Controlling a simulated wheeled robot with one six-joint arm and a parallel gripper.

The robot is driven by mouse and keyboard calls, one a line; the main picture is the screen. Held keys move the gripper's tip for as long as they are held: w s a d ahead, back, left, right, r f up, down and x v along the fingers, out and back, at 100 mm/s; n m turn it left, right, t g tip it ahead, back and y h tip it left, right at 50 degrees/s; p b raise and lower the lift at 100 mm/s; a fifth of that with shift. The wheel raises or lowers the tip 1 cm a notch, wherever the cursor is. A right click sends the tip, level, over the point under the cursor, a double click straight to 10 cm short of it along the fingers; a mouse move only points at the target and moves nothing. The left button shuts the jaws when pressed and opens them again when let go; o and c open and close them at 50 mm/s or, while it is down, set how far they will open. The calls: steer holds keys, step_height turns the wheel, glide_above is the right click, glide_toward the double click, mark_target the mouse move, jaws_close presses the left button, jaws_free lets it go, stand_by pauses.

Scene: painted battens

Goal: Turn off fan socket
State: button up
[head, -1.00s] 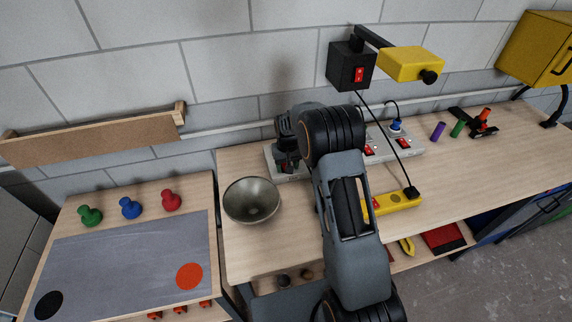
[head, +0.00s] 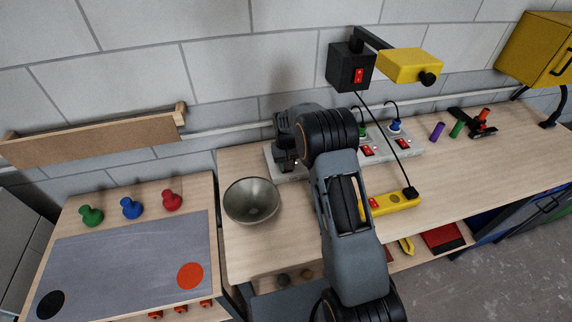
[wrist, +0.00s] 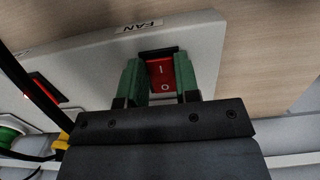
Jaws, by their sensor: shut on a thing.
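In the wrist view the red fan switch (wrist: 160,73), marked I and O, sits in a pale socket panel (wrist: 85,62) beside the FAN label (wrist: 139,27). The green fingers of my gripper (wrist: 160,80) are on either side of the switch and shut on it. In the head view my gripper (head: 286,160) is down at the left end of the pale socket strip (head: 272,160). There it hides the fan switch. I cannot tell from the rocker's tilt whether it is on or off.
A metal bowl (head: 252,202) stands just left of my arm. Other red switches (head: 367,151) with a blue plug (head: 395,125) lie to the right. A yellow power strip (head: 396,203) with a black cable is at the front. Colored markers (head: 457,129) stand farther right.

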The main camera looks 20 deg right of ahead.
steer(key=shift+w+r+g, duration=0.15)
steer(key=shift+w+g, duration=0.05)
steer(key=shift+g, duration=0.7)
steer(key=o, duration=0.9)
steer(key=shift+r, duration=0.1)
steer(key=b+v, duration=0.1)
steer(key=v, duration=1.2)
steer(key=shift+r+b, duration=0.25)
steer(key=shift+b, duration=0.15)
steer(key=shift+w, duration=0.15)
